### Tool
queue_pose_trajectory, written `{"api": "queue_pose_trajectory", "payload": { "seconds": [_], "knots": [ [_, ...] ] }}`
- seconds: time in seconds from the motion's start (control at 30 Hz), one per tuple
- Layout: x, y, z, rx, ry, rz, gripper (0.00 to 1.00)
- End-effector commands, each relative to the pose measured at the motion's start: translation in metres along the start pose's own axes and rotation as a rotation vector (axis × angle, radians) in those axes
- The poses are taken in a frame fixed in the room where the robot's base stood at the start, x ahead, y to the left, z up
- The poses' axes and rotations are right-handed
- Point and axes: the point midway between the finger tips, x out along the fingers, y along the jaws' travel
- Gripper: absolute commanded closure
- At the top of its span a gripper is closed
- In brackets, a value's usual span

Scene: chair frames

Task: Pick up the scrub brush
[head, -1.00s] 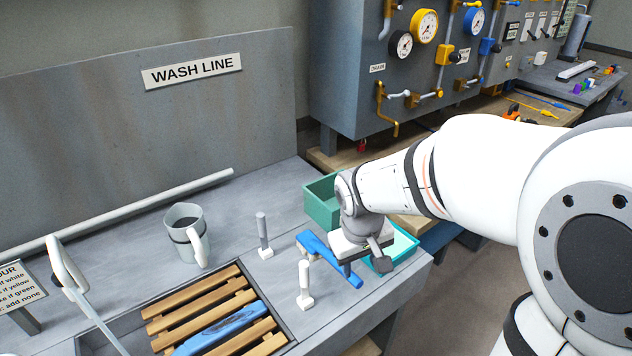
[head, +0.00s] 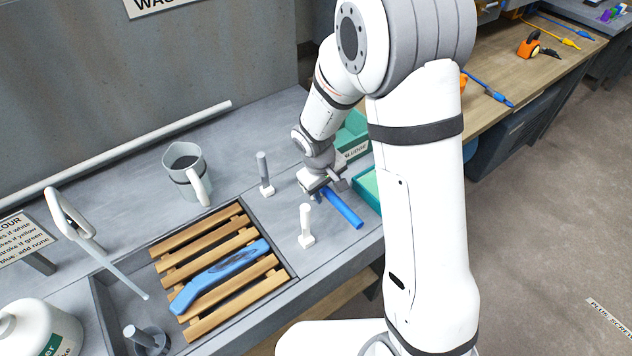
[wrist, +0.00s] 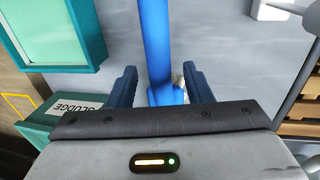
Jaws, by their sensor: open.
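The blue scrub brush (head: 343,208) lies on the grey bench top, its long handle pointing toward the front edge. My gripper (head: 320,188) is over its far end and hides that part. In the wrist view the blue handle (wrist: 157,45) runs between my two dark fingers, and my gripper (wrist: 159,85) is open. A gap shows on each side of the handle. I cannot tell whether the fingertips reach down to its height.
A stained blue piece (head: 222,275) lies on a wooden slatted rack (head: 205,243). A grey jug (head: 185,172) and two upright pegs (head: 264,175) (head: 306,226) stand near. A teal tray (wrist: 60,30) and a bin labelled SLUDGE (wrist: 50,128) lie on the brush's other side.

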Motion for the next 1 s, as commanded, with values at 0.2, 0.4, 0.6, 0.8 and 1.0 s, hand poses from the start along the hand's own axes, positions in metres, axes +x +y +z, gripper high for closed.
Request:
{"api": "queue_pose_trajectory", "payload": {
  "seconds": [0.2, 0.4, 0.6, 0.8, 1.0],
  "knots": [
    [0.02, 0.001, 0.0, 0.001, -0.001, 0.0, 0.54],
    [0.021, 0.001, 0.0, 0.002, 0.0, 0.001, 0.54],
    [0.021, 0.002, 0.0, 0.003, 0.0, 0.001, 0.68],
    [0.021, 0.002, 0.0, 0.004, 0.0, 0.001, 0.84],
    [0.021, 0.002, 0.001, 0.004, 0.0, 0.001, 1.0]
  ]
}}
